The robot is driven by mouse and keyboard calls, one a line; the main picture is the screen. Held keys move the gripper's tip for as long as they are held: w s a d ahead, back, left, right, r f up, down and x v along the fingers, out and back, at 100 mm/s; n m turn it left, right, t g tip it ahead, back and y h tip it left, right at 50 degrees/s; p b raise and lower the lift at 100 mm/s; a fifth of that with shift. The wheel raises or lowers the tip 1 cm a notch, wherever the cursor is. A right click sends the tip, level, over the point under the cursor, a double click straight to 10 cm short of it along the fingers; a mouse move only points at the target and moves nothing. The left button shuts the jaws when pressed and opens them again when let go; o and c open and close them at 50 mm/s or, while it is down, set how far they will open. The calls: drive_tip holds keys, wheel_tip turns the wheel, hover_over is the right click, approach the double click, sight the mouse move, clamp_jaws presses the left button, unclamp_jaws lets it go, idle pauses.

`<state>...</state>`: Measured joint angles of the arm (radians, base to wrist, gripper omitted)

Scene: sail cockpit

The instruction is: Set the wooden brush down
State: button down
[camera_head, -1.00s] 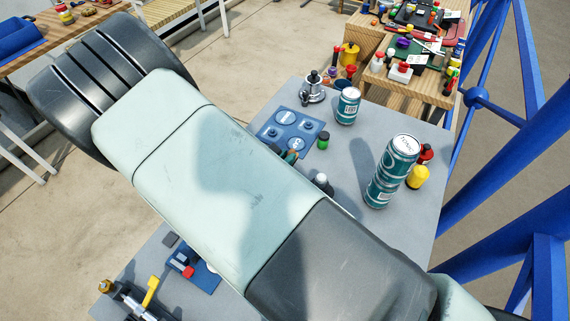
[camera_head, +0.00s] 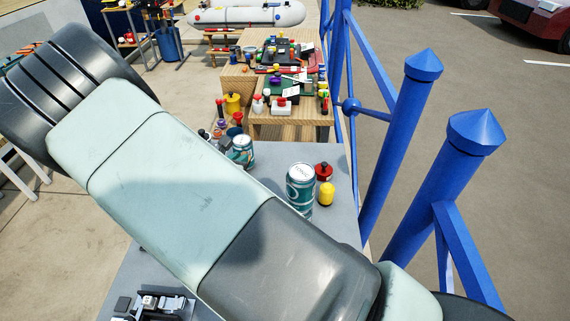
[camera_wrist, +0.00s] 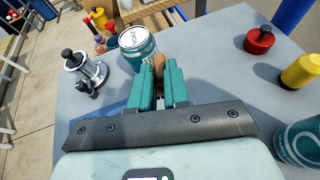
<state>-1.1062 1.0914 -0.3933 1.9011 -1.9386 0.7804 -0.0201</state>
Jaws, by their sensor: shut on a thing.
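The wooden brush (camera_wrist: 158,66) shows in the wrist view as a brown piece between the teal fingertips. Most of it is hidden by the fingers. My gripper (camera_wrist: 161,84) is shut on it, over the grey table (camera_wrist: 215,62). A teal can (camera_wrist: 138,44) stands just beyond the fingertips, slightly left. I cannot tell whether the brush touches the can or the table. In the head view my arm covers the gripper and the brush.
A second teal can (camera_head: 300,186) stands near a red-topped item (camera_head: 324,171) and a yellow one (camera_head: 327,193) at the right. A metal item with a black knob (camera_wrist: 83,70) is left of the gripper. Blue posts (camera_head: 395,150) rise beyond the table. Bare tabletop lies right of the fingers.

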drive_tip(key=w+d+m+h, duration=0.2)
drive_tip(key=w+d, duration=0.9)
drive_tip(key=f, duration=0.5)
drive_tip(key=shift+w+d, duration=0.25)
drive_tip(key=shift+w, duration=0.15)
drive_tip(key=shift+f, duration=2.05)
drive_tip(key=shift+f, duration=0.2)
drive_tip(key=c, duration=1.1)
unclamp_jaws()
